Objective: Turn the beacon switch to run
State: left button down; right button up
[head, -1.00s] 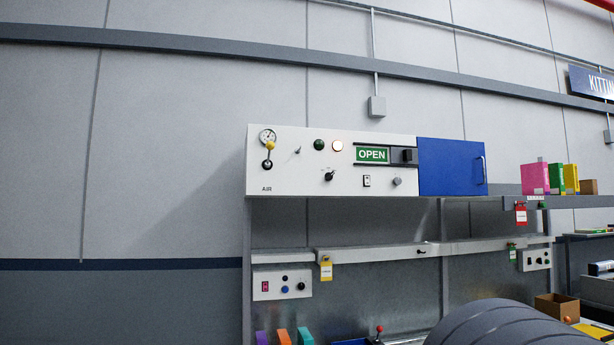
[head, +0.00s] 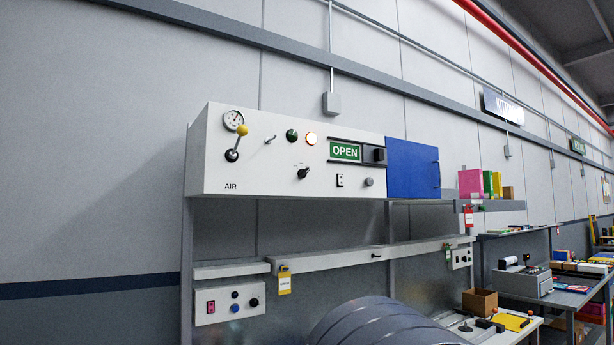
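A white control panel (head: 290,150) marked AIR is on the upper part of a workbench frame. Neither of my grippers is in view.
The panel carries a gauge (head: 233,121), a green OPEN sign (head: 345,151) and a blue door (head: 413,168). A cardboard box (head: 480,302) and benches stand right.

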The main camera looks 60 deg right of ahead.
aim_at(302, 174)
jog(key=z, duration=0.55)
jog(key=i, duration=0.85)
jog(key=z, duration=0.9)
